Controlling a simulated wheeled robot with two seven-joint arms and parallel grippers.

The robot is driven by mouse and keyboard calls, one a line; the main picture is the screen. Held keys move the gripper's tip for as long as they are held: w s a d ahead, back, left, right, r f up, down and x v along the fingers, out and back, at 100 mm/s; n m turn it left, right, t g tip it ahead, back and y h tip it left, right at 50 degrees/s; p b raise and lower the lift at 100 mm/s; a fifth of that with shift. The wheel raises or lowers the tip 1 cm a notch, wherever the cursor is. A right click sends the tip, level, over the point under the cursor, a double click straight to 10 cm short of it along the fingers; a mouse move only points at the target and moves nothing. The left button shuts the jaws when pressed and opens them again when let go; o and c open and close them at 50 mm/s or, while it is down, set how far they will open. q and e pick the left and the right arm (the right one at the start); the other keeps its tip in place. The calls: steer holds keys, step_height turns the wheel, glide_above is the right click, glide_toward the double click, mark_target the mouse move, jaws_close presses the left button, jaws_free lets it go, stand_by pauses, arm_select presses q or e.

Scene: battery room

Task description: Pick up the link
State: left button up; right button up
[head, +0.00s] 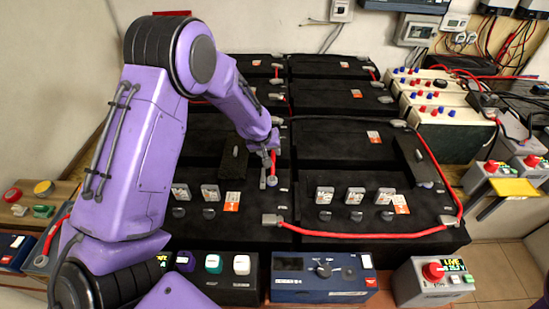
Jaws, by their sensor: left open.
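A short red link (274,163) with a grey lug at its near end stands out against the black batteries, at the middle of the head view. My left gripper (267,168) is open and right at this link, its fingers pointing down. The gripper hides part of the link, and I cannot tell whether the fingers touch it. A longer red cable (385,235) with grey lugs runs along the front and right side of the right-hand battery. My right gripper is not in view.
Large black batteries (335,140) fill the middle. In front stand a blue meter box (322,280) and a grey box with a red button (432,280). White units (446,120) with red and blue terminals stand at the right. A yellow plate (513,187) sits at far right.

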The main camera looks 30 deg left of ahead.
mark_target(273, 156)
arm_select(q)
steer(key=p+x, duration=0.1)
steer(key=x, duration=0.5)
steer(key=shift+w+a+f, duration=0.1)
steer(key=shift+w+a, duration=0.1)
jaws_close()
